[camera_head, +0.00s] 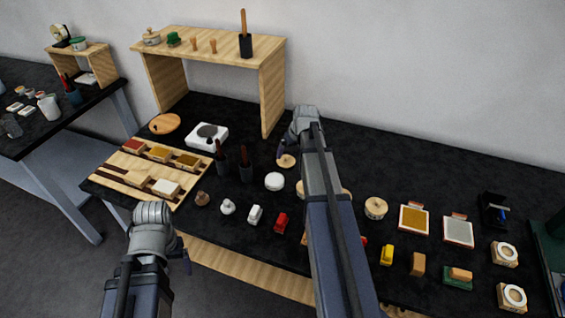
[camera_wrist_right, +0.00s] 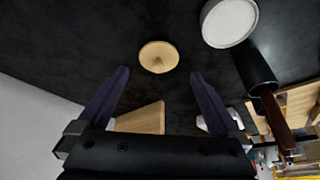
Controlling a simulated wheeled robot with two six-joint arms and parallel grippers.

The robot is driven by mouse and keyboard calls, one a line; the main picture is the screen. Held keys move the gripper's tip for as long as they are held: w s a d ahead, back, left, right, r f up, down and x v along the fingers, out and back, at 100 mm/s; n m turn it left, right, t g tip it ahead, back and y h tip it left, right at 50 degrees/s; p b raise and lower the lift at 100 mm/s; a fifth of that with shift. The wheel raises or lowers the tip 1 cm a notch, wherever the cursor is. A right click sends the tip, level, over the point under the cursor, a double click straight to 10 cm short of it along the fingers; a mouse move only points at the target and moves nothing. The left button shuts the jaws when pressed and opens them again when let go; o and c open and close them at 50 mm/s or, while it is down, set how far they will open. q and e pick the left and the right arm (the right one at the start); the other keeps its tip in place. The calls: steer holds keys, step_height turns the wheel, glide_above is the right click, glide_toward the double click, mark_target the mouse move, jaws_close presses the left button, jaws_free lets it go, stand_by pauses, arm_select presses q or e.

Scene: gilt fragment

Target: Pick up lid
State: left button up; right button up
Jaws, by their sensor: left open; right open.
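A round pale wooden lid (camera_head: 286,161) with a small knob lies on the black table. It also shows in the right wrist view (camera_wrist_right: 158,57), between and just beyond the spread fingertips. My right gripper (camera_head: 283,153) is open and empty, close to the lid; its wrist hides part of that area in the head view. In the right wrist view both purple fingers of my right gripper (camera_wrist_right: 160,74) stand apart. My left gripper (camera_head: 186,262) is open at the table's front left, far from the lid; only a little of its fingers shows.
A white round dish (camera_head: 275,181) and dark cups with handles (camera_head: 246,170) stand near the lid. A wooden shelf (camera_head: 272,90) rises behind. A wooden rack (camera_head: 110,180) is left. A round wooden-topped container (camera_head: 376,207) is right. My right arm hides the table's middle.

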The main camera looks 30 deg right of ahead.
mark_target(287, 158)
steer(key=shift+b+x, duration=1.25)
steer(key=shift+x, duration=0.1)
steer(key=b+x, duration=0.4)
steer(key=x, duration=0.1)
steer(key=shift+w+b, duration=0.3)
steer(key=shift+w, duration=0.05)
steer(key=shift+r, duration=0.1)
steer(key=c, duration=1)
steer(key=shift+c, duration=0.2)
steer(key=shift+r, duration=0.1)
step_height(287, 158, up, 10)
steer(key=p, duration=1)
steer(key=s+a, duration=0.8)
steer(key=a, duration=0.1)
steer(key=shift+f, duration=0.3)
